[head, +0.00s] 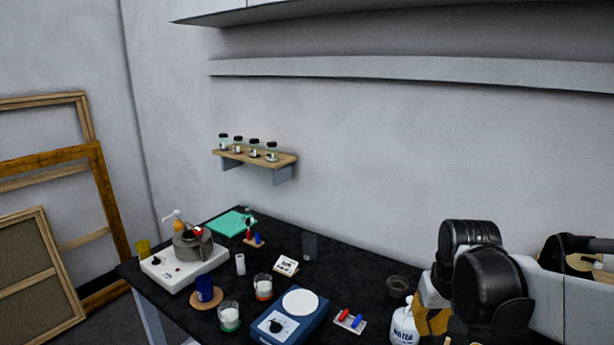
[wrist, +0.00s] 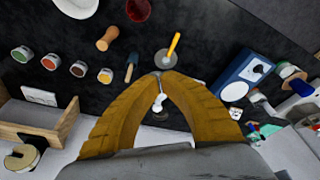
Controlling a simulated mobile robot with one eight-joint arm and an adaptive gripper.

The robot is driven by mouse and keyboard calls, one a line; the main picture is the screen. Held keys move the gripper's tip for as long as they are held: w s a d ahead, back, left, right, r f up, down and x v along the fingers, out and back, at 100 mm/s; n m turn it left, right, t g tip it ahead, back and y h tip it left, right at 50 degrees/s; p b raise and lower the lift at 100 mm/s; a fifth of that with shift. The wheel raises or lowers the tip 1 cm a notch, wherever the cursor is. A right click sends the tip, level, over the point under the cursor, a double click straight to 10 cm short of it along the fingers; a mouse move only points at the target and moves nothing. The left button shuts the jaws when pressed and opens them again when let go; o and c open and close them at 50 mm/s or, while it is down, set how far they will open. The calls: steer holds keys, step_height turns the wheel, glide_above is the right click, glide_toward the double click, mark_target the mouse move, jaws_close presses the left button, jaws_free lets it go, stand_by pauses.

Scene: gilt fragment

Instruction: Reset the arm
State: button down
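My gripper (wrist: 161,76) shows in the wrist view as two mustard-yellow fingers that arch together and meet at the tips. They appear shut, with nothing clearly held. A small white object (wrist: 158,101) shows in the gap behind the tips; I cannot tell what it is. Just beyond the tips, a grey disc with a yellow stick (wrist: 172,47) is on the black table. In the head view, my arm's black joints fill the lower right, with a yellow part beside them, and the fingertips cannot be made out.
The black table (head: 270,255) holds a white hotplate (head: 185,268), a blue device with a round white plate (head: 290,318), jars and a white water bottle (head: 404,326). A wall shelf (head: 255,160) holds small jars. In the wrist view, a wooden drawer (wrist: 35,128) is at left.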

steer(key=s+a+f+t+b, duration=0.2)
steer(key=s+f+b, duration=0.1)
steer(key=s, duration=0.3)
steer(key=s+a+f+t+b, duration=0.2)
steer(key=s+a+f+b, duration=0.1)
steer(key=s, duration=0.4)
steer(key=shift+s+a+f+b, duration=0.3)
steer(key=shift+f+b, duration=0.4)
steer(key=shift+b, duration=0.55)
